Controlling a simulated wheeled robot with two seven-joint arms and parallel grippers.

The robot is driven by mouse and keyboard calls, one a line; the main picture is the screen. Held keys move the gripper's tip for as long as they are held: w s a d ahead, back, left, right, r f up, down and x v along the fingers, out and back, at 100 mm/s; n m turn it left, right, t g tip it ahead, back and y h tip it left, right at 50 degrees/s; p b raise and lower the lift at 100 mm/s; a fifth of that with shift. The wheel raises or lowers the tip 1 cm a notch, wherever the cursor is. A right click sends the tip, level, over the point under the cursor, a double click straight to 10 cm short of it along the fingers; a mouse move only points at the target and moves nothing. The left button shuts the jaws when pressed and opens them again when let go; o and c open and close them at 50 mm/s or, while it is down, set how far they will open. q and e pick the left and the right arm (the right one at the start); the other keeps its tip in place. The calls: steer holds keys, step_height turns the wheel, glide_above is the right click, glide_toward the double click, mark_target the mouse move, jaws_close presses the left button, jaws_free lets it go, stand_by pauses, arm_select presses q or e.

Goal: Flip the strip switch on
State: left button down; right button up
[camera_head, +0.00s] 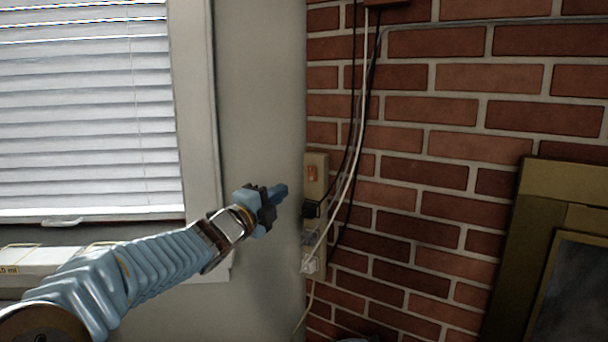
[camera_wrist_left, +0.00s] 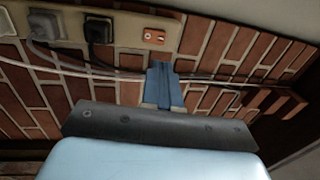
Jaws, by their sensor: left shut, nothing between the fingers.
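The power strip (camera_head: 316,187) is a beige upright strip on the brick wall near the corner. Its small orange switch (camera_head: 312,173) sits near its upper end. My left gripper (camera_head: 281,190) is shut and empty, just left of the strip and a little below the switch's height in the head view. In the left wrist view, the strip (camera_wrist_left: 135,30) runs along the top and the orange switch (camera_wrist_left: 154,36) shows just above the shut blue fingers (camera_wrist_left: 163,84). I cannot tell whether the fingertips touch the strip. My right gripper is not in view.
A black plug (camera_head: 311,209) and a white plug (camera_head: 310,264) sit in the strip below the switch. Black and white cords (camera_head: 352,150) hang over the bricks beside it. A window with blinds (camera_head: 85,110) is at left, and a brass-coloured fireplace frame (camera_head: 530,220) at right.

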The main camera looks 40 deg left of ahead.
mark_target(310, 169)
arm_select(q)
steer(key=w, duration=0.3)
steer(key=w+r+p, duration=0.1)
steer(key=w, duration=0.3)
steer(key=w+a+p, duration=0.1)
steer(key=w, duration=0.2)
steer(key=shift+w+a+r, duration=0.1)
steer(key=shift+w+r, duration=0.2)
steer(key=shift+r, duration=0.05)
steer(key=shift+w, duration=0.15)
steer(key=shift+r, duration=0.15)
